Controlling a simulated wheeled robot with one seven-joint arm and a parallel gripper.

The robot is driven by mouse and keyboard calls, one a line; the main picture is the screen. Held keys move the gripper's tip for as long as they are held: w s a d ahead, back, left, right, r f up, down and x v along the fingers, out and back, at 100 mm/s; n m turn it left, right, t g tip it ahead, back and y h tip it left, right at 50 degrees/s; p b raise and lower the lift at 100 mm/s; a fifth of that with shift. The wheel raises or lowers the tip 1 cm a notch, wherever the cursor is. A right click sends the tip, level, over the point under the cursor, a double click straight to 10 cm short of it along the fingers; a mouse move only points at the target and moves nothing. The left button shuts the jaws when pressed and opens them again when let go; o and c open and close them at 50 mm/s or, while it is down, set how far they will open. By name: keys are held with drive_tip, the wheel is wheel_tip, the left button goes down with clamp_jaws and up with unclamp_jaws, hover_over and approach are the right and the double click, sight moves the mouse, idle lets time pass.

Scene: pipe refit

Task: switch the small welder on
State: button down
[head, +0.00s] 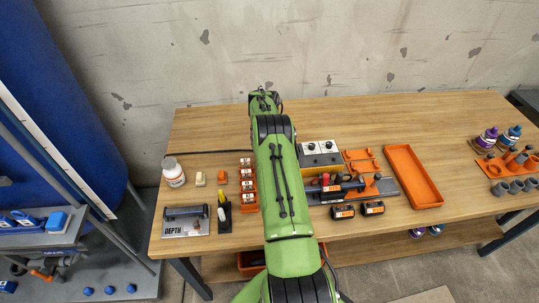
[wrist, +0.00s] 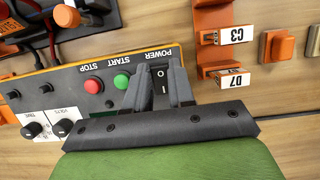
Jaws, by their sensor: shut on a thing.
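The small welder's control box (head: 320,153) stands on the bench, its left part hidden behind my arm. In the wrist view its grey panel (wrist: 62,103) looks upside down, with a red STOP button (wrist: 93,85), a green START button (wrist: 121,82) and knobs. The black POWER rocker switch (wrist: 160,82), marked O and I, is at the panel's end. My gripper (wrist: 159,76) has one finger on each side of this switch and is shut on it. I cannot tell which way the rocker is tipped. The head view hides my gripper behind my arm.
Orange clips labelled C3 (wrist: 222,37) and D7 (wrist: 228,80) are close beside my gripper. An empty orange tray (head: 412,177), battery packs (head: 343,212) and a white bottle (head: 173,172) are on the bench. The back right of the bench is clear.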

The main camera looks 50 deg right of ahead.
drive_tip(key=c, duration=1)
unclamp_jaws()
drive_tip(key=shift+o, duration=0.2)
drive_tip(key=p+v, duration=0.1)
drive_tip(key=v, duration=0.6)
drive_tip(key=shift+r, duration=0.3)
drive_tip(key=shift+d, duration=0.1)
